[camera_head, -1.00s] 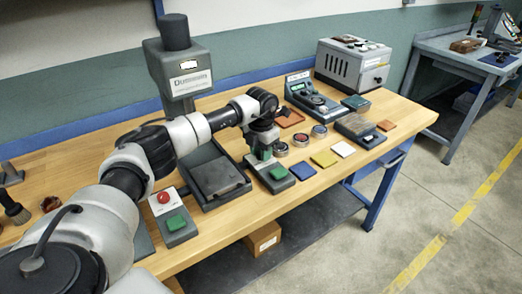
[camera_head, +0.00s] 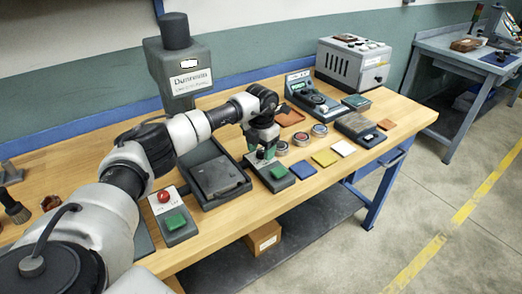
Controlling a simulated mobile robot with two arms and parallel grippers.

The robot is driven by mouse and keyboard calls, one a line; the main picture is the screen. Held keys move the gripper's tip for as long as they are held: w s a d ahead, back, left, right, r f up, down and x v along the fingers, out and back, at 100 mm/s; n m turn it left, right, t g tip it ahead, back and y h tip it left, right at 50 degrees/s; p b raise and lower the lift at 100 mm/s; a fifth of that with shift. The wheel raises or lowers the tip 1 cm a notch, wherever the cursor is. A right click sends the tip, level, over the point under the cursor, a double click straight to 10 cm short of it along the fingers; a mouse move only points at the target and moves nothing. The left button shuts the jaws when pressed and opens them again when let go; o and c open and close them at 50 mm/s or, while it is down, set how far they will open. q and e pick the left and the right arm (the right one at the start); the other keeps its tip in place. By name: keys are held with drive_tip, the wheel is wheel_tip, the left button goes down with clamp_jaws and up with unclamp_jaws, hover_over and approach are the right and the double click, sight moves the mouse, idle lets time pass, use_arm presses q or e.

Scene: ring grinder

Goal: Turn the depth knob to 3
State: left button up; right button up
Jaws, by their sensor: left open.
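My left arm reaches in from the left. My left gripper (camera_head: 265,154) points down, open, over a small dark control box (camera_head: 279,183) with a green top, on the wooden bench. The gripper covers the far part of this box. I cannot make out a knob labelled depth or its scale, nor whether the fingers touch anything. The grinder (camera_head: 180,65) is a grey column with a dark cylinder on top, behind my arm. Its flat grey plate in a dark tray (camera_head: 233,191) lies left of the gripper. My right gripper is not in view.
A box with a red button and a green button (camera_head: 175,223) stands left of the tray. Round gauges (camera_head: 300,139) and blue, yellow and white tiles (camera_head: 324,158) lie right of the gripper. A teal meter (camera_head: 308,101) and grey cabinet (camera_head: 352,65) stand behind.

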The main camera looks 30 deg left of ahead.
sight(261, 152)
use_arm(q)
wheel_tip(261, 152, up, 10)
drive_tip(key=b, duration=0.1)
drive_tip(key=shift+r, duration=0.15)
idle(0.5)
